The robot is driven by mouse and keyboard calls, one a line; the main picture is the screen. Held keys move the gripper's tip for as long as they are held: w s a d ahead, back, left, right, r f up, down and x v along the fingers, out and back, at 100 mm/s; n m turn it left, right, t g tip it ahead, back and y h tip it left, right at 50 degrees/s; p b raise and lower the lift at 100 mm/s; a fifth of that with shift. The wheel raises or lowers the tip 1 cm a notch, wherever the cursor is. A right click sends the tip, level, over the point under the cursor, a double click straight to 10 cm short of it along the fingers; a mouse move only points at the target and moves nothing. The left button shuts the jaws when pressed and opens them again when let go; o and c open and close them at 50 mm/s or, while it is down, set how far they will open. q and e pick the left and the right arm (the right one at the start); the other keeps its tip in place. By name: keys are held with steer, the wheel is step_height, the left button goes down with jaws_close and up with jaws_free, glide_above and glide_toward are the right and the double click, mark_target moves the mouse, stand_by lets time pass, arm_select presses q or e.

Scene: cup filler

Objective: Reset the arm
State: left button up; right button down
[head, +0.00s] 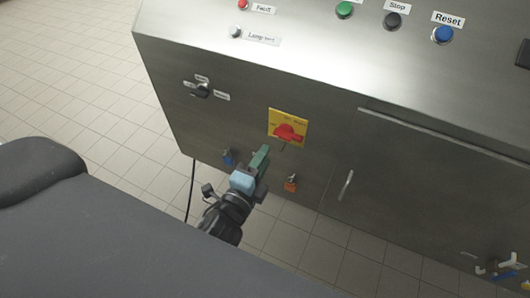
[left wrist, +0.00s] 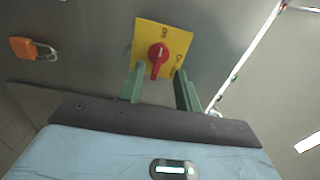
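My left gripper (head: 262,160) is in front of the steel cabinet (head: 240,100), just below and left of the red rotary switch (head: 288,132) on its yellow plate (head: 274,115). In the left wrist view the two green fingers of my left gripper (left wrist: 160,88) stand apart with nothing between them. The red switch (left wrist: 158,56) and yellow plate (left wrist: 146,32) lie beyond the fingertips there. I cannot tell whether the fingers touch the plate. My right gripper is not in view.
An orange padlock (head: 291,184) hangs right of the gripper, and a blue one (head: 228,157) left of it. A black selector knob (head: 201,91) and a door handle (head: 345,185) stick out of the cabinet. Push buttons, including blue Reset (head: 443,34), sit on top. Tiled floor (head: 75,75) is clear.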

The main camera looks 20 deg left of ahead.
arm_select(q)
steer(key=shift+f, duration=0.1)
